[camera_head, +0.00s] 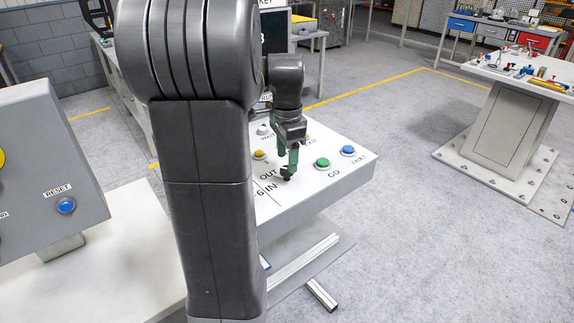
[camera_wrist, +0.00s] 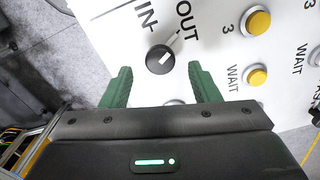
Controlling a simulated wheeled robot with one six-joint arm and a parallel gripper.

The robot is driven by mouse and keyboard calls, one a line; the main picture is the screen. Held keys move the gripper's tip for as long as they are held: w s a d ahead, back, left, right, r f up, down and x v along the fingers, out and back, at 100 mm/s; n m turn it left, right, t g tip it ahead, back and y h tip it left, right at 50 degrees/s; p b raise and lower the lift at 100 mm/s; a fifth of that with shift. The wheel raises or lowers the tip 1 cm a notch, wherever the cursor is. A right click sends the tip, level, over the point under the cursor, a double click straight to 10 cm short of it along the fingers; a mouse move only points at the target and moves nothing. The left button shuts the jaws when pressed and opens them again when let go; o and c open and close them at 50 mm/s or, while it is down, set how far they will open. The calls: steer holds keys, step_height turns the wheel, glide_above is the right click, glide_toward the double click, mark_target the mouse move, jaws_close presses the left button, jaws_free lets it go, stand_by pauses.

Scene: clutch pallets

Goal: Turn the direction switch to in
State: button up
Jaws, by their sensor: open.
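The direction switch (camera_wrist: 160,60) is a round black knob with a light pointer mark, set in a white panel. In the wrist view the mark points up and right, toward the OUT label (camera_wrist: 188,20). The IN label (camera_wrist: 146,15) is up and left of the knob. My gripper (camera_wrist: 160,70) is open, with its green fingers to the left and right of the knob. In the head view my gripper (camera_head: 288,163) hangs over the panel at the knob, which is partly hidden. I cannot tell whether the fingers touch it.
Green (camera_head: 322,163) and blue (camera_head: 348,150) buttons lie right of my gripper on the panel. A yellow button (camera_head: 259,155) is to its left. A grey box with a blue RESET button (camera_head: 66,205) stands at left.

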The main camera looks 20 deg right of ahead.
mark_target(287, 168)
steer(key=shift+f, duration=1.6)
steer(key=c, duration=1)
steer(key=shift+n, duration=0.3)
steer(key=n+p, duration=0.2)
steer(key=n, duration=0.3)
steer(key=shift+r, duration=0.1)
steer(key=n+p, duration=0.1)
steer(key=n, duration=0.5)
steer(key=shift+n, duration=0.3)
